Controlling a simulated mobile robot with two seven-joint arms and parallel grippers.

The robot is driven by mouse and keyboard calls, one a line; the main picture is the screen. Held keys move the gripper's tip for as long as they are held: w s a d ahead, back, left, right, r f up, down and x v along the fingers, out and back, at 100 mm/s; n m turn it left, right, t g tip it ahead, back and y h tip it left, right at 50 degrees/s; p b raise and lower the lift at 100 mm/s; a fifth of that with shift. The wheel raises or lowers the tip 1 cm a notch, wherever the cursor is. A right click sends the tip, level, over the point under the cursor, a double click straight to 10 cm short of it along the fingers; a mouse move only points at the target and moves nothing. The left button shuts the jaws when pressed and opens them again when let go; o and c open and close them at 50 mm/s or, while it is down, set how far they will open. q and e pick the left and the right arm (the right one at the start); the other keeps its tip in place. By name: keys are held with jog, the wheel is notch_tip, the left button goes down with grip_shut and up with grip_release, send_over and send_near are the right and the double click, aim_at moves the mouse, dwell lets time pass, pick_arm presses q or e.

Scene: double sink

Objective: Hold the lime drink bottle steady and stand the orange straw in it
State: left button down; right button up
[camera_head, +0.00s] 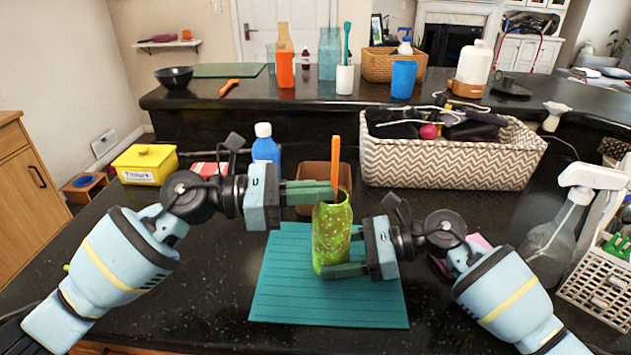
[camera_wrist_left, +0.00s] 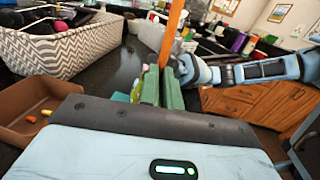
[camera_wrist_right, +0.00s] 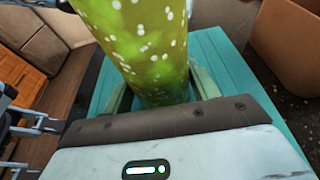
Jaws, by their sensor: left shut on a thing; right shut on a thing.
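The lime drink bottle (camera_head: 332,236) is green with pale dots. It stands roughly upright on the teal mat (camera_head: 275,297). My right gripper (camera_head: 345,270) is shut on its lower part, and the right wrist view shows the bottle (camera_wrist_right: 140,45) between the fingers. My left gripper (camera_head: 325,190) is shut on the orange straw (camera_head: 336,152) at the bottle's mouth. The straw (camera_wrist_left: 173,30) is upright and rises above the fingers in the left wrist view. The fingers hide its lower part, so I cannot tell how far it reaches into the bottle.
A brown tray (camera_head: 310,175) sits just behind the bottle. A chevron basket (camera_head: 450,165) full of items stands behind right. A blue bottle (camera_head: 265,145) and a yellow box (camera_head: 146,164) stand behind left. A spray bottle (camera_head: 560,225) is at right. The mat's front is clear.

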pick_arm(q)
jog(key=shift+f, duration=0.35)
jog(key=c, duration=1.5)
grip_release()
jog(key=shift+f, duration=0.15)
jog(key=shift+s, duration=0.1)
pick_arm(e)
jog(key=shift+f, duration=0.15)
pick_arm(q)
jog(key=a, duration=0.4)
jog(key=s+a, duration=0.1)
jog(key=a, duration=0.3)
jog(key=s+a, duration=0.1)
jog(key=a, duration=0.3)
jog(key=shift+r, duration=0.4)
jog(key=shift+w, duration=0.1)
pick_arm(e)
jog(key=o, duration=0.8)
